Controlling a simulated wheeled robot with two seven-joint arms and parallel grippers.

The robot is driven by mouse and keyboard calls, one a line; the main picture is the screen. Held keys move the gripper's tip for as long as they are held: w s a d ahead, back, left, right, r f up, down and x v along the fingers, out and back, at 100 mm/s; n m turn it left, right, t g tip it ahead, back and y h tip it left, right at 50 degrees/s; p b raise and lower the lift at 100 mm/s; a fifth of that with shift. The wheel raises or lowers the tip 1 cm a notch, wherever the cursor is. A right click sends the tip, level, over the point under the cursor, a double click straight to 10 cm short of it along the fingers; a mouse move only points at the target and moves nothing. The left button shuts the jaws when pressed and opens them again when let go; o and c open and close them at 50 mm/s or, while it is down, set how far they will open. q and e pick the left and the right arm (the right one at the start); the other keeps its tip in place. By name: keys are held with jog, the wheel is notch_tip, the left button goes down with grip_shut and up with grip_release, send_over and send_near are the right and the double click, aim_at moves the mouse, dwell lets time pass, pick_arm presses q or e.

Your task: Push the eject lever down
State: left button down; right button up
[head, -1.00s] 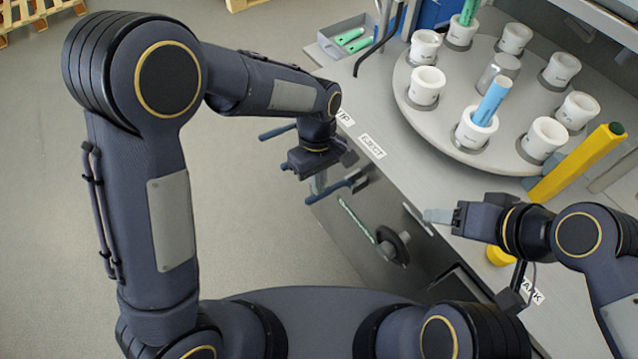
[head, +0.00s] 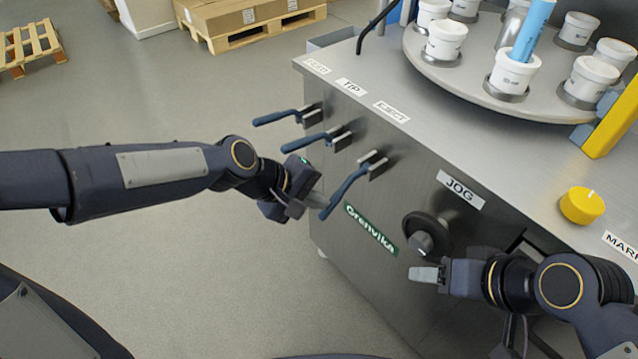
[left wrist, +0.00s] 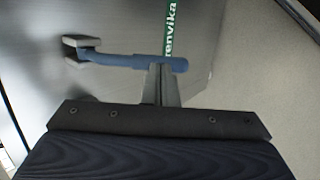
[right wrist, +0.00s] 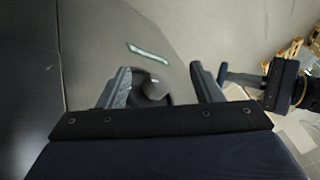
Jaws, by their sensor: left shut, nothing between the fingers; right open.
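The eject lever (head: 345,190) is the blue-handled lever nearest the JOG label, below the EJECT label (head: 391,111) on the machine's front. Its handle slopes down and left from its bracket, more steeply than the other two levers. My left gripper (head: 316,199) is shut and empty, with its fingertips at the free end of this handle. In the left wrist view the shut fingers (left wrist: 161,84) overlap the handle (left wrist: 120,60) near its end; contact cannot be told for sure. My right gripper (head: 428,274) is open and empty, in front of the machine below the handwheel.
The feed lever (head: 275,117) and tip lever (head: 303,142) sit to the left. A black handwheel (head: 425,235), a yellow knob (head: 582,205) and a turntable (head: 450,75) with white cups are to the right.

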pick_arm(q)
jog(key=shift+d+p, duration=0.1)
jog(key=shift+p, duration=0.7)
pick_arm(e)
jog(key=shift+d, duration=0.1)
pick_arm(q)
jog(key=shift+r, duration=0.1)
pick_arm(e)
jog(key=shift+r, duration=0.1)
pick_arm(q)
jog(key=shift+r+p, duration=0.75)
jog(key=shift+p, duration=0.1)
pick_arm(e)
jog(key=shift+r, duration=0.7)
